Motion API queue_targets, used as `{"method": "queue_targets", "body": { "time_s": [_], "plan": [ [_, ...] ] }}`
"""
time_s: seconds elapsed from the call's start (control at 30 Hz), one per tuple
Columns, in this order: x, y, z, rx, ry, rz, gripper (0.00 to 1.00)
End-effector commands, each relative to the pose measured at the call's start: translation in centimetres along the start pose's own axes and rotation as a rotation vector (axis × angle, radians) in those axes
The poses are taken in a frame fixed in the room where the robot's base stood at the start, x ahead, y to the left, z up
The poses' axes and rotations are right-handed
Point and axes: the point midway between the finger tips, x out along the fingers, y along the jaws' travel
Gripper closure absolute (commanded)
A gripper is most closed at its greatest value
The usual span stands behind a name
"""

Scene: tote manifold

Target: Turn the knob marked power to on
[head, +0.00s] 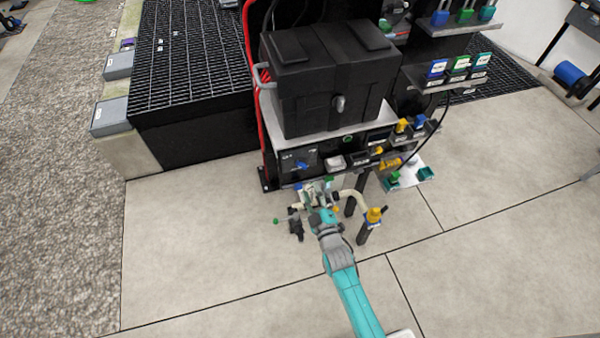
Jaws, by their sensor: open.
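A dark control panel (284,166) sits low on the black stand, under the metal shelf. It carries a small blue knob (303,165) and white markings too small to read, so I cannot tell whether this is the power knob or where it points. My teal arm reaches up from the lower right. My gripper (313,190) is open, just below and in front of the panel. It appears apart from the blue knob, though depth is hard to judge. The small parts around the gripper are cluttered, and its fingertips are hard to separate from them.
A black tote (322,95) rests on the metal shelf (350,128) above the panel. A pale curved pipe and a post with a yellow valve (374,215) stand right of my gripper. A green-tipped lever (276,221) is left.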

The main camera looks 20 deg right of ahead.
Motion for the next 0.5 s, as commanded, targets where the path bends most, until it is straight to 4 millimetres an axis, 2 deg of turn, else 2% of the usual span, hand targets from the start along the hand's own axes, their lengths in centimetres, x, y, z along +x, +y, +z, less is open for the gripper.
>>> {"method": "queue_targets", "body": {
  "time_s": [0.5],
  "plan": [
    [8.0, 0.0, 0.0, 0.002, 0.000, 0.000, 0.59]
  ]
}}
